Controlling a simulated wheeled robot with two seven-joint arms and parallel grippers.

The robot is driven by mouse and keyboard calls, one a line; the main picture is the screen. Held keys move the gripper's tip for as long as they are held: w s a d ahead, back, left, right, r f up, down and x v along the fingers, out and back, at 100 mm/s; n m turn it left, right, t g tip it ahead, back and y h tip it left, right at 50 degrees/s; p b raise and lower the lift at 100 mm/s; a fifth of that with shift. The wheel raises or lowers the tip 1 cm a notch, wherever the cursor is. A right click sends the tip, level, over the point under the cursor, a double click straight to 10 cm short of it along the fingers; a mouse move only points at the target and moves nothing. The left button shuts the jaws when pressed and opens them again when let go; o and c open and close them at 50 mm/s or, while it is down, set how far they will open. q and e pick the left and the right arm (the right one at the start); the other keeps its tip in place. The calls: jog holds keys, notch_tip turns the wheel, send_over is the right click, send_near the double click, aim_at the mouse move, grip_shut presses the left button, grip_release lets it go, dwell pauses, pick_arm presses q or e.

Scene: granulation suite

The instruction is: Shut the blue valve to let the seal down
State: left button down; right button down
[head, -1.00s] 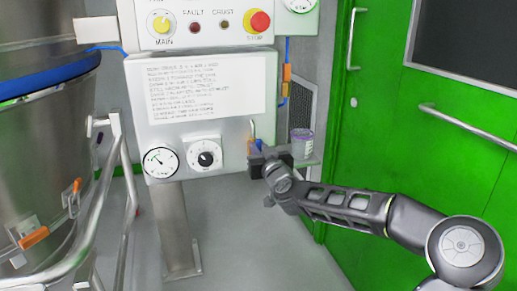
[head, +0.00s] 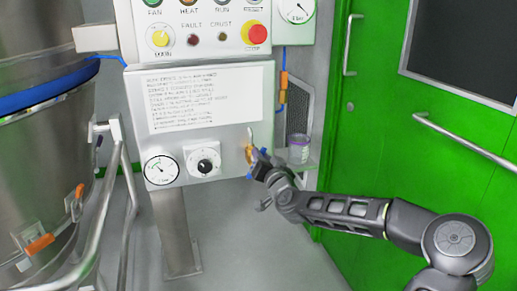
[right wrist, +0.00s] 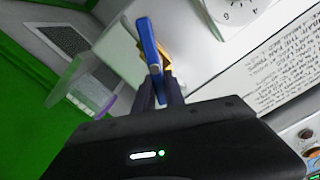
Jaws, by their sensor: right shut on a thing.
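The blue valve has a brass body (head: 251,154) at the lower right edge of the white control panel, with a thin pipe rising above it. Its blue lever (right wrist: 149,42) shows well in the right wrist view, running down between the finger ends in front of the brass body. My right gripper (head: 260,166) is shut on the blue lever, at the panel's side; its fingers (right wrist: 164,90) also show in the right wrist view. The gripper hides part of the valve in the head view. My left gripper is not in view.
A lidded tub (head: 299,148) stands on a small shelf just right of the valve. A dial gauge (head: 161,170) and a knob (head: 205,163) sit left of it. A green door (head: 440,150) is on the right, and a steel vessel (head: 45,160) with rails on the left.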

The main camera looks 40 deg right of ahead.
jog(key=m+p, duration=0.2)
jog(key=shift+s+d+m, duration=0.1)
jog(key=shift+d+m, duration=0.15)
jog(key=shift+m, duration=0.15)
pick_arm(q)
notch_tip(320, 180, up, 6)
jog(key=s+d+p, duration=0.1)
jog(key=p, duration=0.2)
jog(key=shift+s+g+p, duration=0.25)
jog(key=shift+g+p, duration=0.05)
pick_arm(e)
jog(key=shift+s+d+f+m, duration=0.15)
jog(key=shift+f+m, duration=0.25)
jog(key=shift+m, duration=1.2)
jog(key=shift+w+d+f+m, duration=0.1)
jog(key=shift+f+m, duration=0.35)
jog(key=shift+m, duration=1.15)
jog(key=shift+s+d+f+m, duration=0.15)
jog(key=shift+f+m, duration=0.25)
jog(key=shift+m, duration=1.2)
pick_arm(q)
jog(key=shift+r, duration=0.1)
pick_arm(e)
jog(key=c, duration=1.4)
grip_release()
